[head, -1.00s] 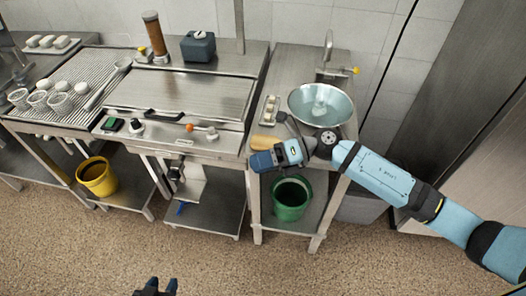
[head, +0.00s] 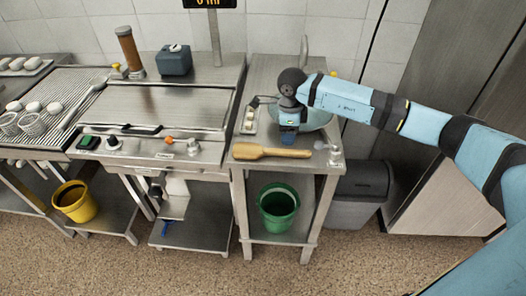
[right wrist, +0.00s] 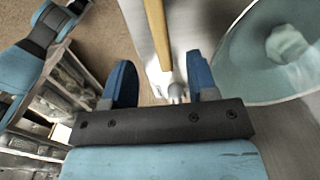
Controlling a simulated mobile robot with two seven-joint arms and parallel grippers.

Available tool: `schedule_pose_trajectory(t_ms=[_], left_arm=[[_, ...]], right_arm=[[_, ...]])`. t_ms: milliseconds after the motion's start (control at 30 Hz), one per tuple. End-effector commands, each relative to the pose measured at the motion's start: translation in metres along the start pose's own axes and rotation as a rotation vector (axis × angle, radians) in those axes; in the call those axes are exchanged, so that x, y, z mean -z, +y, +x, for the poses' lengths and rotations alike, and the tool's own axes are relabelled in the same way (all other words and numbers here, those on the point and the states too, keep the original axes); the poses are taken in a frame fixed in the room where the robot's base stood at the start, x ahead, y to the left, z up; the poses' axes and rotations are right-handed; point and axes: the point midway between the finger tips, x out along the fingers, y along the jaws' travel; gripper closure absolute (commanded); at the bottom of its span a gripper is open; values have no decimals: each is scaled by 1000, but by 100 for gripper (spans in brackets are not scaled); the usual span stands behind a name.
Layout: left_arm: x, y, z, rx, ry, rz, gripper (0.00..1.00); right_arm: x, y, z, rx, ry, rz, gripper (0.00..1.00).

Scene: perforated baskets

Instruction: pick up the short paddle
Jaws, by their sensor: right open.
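The short paddle (head: 270,152), wooden with a wide end at the left and a thin handle to the right, lies near the front edge of the small steel table (head: 262,175). My right gripper (head: 288,140) hangs just behind the handle and in front of the bowl, pointing down. In the right wrist view the paddle's pale wooden length (right wrist: 156,30) shows ahead of the two blue fingers, and the right gripper (right wrist: 160,85) is open with no paddle held. My left gripper is not seen.
A green bucket (head: 278,208) stands on the shelf below.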

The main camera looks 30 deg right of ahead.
Motion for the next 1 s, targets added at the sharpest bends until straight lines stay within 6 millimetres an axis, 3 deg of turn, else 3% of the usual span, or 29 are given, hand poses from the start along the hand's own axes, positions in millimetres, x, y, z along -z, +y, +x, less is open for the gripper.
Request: schedule_pose_trajectory(t_ms=[100,367,633,867,900,1000], left_arm=[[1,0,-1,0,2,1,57],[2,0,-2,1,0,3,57],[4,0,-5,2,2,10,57],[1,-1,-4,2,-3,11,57],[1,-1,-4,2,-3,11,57],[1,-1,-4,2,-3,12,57]], right_arm=[[-1,0,15,-1,0,0,47],[-2,1,30,-2,-2,0,47],[-5,1,69,-2,-2,0,47],[-5,1,73,0,-3,-1,47],[-5,1,73,0,-3,-1,49],[-5,1,73,0,-3,-1,72]])
